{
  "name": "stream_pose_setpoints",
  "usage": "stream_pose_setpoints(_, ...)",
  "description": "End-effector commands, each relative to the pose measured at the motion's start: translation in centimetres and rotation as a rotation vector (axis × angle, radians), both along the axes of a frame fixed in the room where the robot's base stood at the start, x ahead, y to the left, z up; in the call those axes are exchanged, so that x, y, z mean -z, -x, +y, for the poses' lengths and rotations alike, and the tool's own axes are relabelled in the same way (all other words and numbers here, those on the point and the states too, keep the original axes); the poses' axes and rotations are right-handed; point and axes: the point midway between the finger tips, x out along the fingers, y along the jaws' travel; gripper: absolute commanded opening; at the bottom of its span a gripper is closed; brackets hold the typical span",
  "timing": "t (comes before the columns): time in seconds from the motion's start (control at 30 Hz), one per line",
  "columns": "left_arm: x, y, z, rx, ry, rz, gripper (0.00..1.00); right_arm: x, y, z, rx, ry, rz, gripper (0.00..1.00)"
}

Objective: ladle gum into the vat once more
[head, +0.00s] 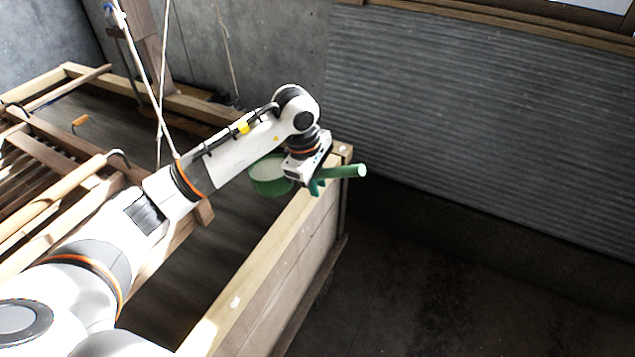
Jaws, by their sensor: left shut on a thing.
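A green ladle (268,187) has a round cup and a straight handle that sticks out to the right. My left gripper (316,184) is shut on the ladle's handle, above the far right corner of the vat. The cup hangs over the inside of the vat, partly hidden by my wrist; I cannot tell what is in it. The wooden vat (262,262) has a pale rim and holds dark grey liquid. My right gripper is not in view.
A wooden mould frame (62,205) with slats and a handle bar lies over the vat at the left. Ropes (160,85) hang down at the upper left. A corrugated wall (480,120) stands behind; the dark floor at right is clear.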

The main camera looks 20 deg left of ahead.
Motion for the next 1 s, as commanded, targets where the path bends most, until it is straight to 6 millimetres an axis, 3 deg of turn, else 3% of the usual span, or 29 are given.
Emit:
stream_pose_setpoints(0.3,-3.5,-0.1,0.6,-0.002,0.194,0.038,0.0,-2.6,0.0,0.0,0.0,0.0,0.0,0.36)
stream_pose_setpoints(0.83,-7.8,-0.8,3.5,-0.003,0.539,0.111,0.0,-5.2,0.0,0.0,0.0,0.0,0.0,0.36)
stream_pose_setpoints(1.0,-7.9,-1.1,5.0,-0.004,0.646,0.133,0.0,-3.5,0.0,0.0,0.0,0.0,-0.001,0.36)
